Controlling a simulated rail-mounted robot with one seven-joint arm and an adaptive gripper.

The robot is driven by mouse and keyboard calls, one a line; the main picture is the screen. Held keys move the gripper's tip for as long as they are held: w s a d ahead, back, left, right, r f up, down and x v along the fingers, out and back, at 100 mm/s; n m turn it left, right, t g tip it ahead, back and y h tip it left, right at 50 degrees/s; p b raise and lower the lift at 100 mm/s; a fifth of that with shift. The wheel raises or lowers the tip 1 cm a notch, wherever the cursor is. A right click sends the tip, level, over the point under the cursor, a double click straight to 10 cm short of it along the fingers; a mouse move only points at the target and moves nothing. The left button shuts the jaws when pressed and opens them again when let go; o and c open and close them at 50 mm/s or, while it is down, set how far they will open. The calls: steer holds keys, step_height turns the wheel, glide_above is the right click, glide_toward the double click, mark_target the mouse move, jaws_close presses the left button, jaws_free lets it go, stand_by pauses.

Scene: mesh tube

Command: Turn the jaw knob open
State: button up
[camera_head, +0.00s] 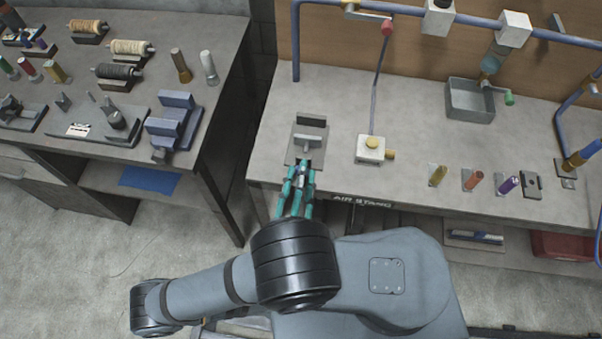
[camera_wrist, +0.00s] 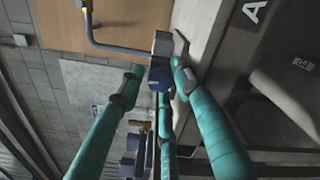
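A small grey clamp with two upright jaws (camera_head: 310,130) stands on a flat plate near the front left edge of the air stand bench. My gripper (camera_head: 302,168), with teal fingers, reaches over the bench edge to the front of this clamp. In the wrist view, a grey block (camera_wrist: 162,46) with a dark blue knob-like end (camera_wrist: 160,78) lies between the fingertips. The left finger shows a gap to it. The right fingertip is close beside it, and contact is unclear. My gripper looks open around the knob.
To the right on the bench stand a white block with a yellow button (camera_head: 371,146), several coloured pegs and a grey bin (camera_head: 470,101). A blue pipe frame (camera_head: 296,45) rises behind. A separate left table holds spools and a blue-grey vise (camera_head: 176,120).

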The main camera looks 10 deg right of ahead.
steer(key=shift+c, duration=1.4)
jaws_close()
steer(key=shift+r+n+p, duration=0.15)
steer(key=shift+n+p, duration=0.25)
steer(key=shift+n, duration=2)
steer(key=shift+o, duration=1.4)
jaws_free()
steer(key=v, duration=1.2)
